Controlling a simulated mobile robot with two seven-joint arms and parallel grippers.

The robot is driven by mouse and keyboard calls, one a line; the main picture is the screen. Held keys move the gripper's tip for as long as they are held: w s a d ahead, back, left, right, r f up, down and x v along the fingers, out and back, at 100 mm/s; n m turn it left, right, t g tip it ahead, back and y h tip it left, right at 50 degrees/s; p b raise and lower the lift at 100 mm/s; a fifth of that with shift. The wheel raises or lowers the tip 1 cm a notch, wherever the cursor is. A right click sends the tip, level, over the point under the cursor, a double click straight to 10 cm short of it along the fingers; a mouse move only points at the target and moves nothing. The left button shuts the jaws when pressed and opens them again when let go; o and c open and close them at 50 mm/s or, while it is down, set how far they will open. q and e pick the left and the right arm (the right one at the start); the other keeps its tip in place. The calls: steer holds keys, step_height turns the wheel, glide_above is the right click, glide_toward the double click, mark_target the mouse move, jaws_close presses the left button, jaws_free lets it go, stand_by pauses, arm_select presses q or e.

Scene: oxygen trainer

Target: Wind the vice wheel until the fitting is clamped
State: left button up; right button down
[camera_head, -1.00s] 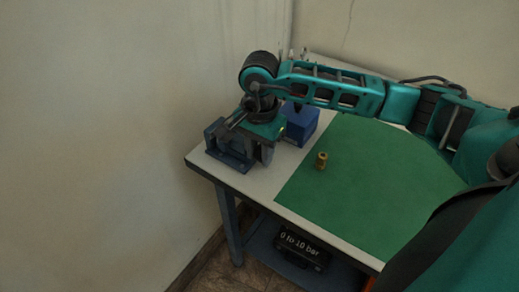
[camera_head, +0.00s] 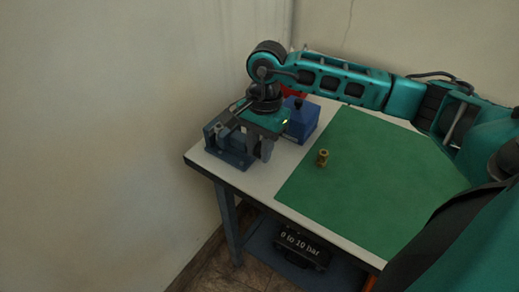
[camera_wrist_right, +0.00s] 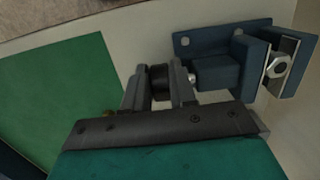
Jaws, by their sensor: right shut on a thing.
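The blue vice (camera_head: 228,158) stands at the left end of the table. In the right wrist view the vice (camera_wrist_right: 215,72) has a silver, hex-shaped fitting (camera_wrist_right: 279,67) between its jaws. I cannot tell whether both jaws touch it. The dark vice wheel (camera_wrist_right: 160,80) is at the near end of the silver screw. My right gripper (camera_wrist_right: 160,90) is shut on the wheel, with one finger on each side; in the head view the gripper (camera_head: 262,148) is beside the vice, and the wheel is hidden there. My left gripper is not in view.
A brass piece (camera_head: 322,158) stands on the green mat (camera_head: 375,180). A blue box (camera_head: 302,122) with a dark knob is behind my right gripper. A red thing (camera_head: 297,91) shows behind my arm. Walls are close at the left and back. Most of the mat is clear.

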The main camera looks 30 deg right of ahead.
steer(key=y+b, duration=0.1)
steer(key=g+y+b, duration=0.1)
steer(key=y+b, duration=0.1)
steer(key=b, duration=0.1)
steer(key=shift+w+d+f+y, duration=0.15)
steer(key=shift+d+y, duration=0.1)
steer(key=shift+y, duration=0.15)
steer(key=shift+g+y+b, duration=0.4)
steer(key=shift+b, duration=0.05)
steer(key=shift+d, duration=0.1)
steer(key=shift+r, duration=0.2)
steer(key=c, duration=1.3)
jaws_free()
steer(key=shift+r, duration=0.1)
